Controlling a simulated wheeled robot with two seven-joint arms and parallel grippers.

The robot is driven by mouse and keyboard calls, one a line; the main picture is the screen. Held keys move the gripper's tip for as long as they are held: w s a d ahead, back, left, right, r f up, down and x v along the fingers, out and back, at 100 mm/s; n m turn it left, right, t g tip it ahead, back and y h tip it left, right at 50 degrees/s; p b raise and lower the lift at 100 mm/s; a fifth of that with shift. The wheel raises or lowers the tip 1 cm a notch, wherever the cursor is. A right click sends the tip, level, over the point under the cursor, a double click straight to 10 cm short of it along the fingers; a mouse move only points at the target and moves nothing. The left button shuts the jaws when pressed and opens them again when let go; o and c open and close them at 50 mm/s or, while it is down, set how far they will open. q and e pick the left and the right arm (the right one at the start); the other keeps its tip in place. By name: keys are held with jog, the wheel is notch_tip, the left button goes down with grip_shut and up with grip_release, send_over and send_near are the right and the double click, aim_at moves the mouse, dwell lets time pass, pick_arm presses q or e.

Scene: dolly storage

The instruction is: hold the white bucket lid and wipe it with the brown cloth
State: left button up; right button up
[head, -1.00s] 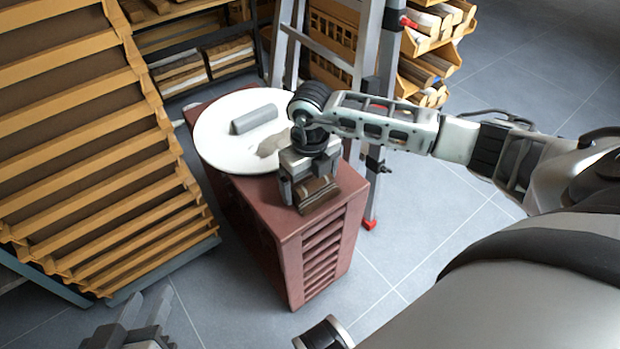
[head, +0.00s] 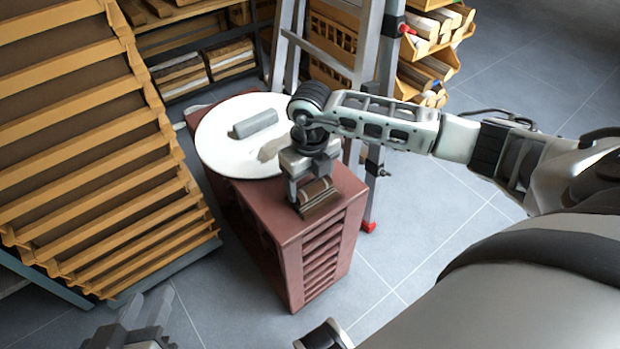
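The white bucket lid (head: 222,148) lies flat on top of the red-brown cabinet, with a grey bar handle (head: 255,123) and a grey-brown stain (head: 270,150) near its right edge. The brown cloth (head: 320,203) lies bunched at the cabinet's near right corner, apart from the lid. My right gripper (head: 313,187) points down over the cloth, with its fingers on either side of it. Whether they press on the cloth is not clear. My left gripper (head: 145,318) is low at the bottom left, empty, fingers apart, away from the lid.
The red-brown cabinet (head: 280,222) has slatted sides. A large slatted wooden rack (head: 90,165) stands close on its left. A ladder (head: 378,100) stands just behind it on the right. Shelves with wood (head: 205,65) are at the back. Floor at right is open.

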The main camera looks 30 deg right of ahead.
aim_at(309, 182)
dwell(0.4)
notch_tip(309, 182, up, 6)
jog(key=p, duration=0.5)
dwell(0.4)
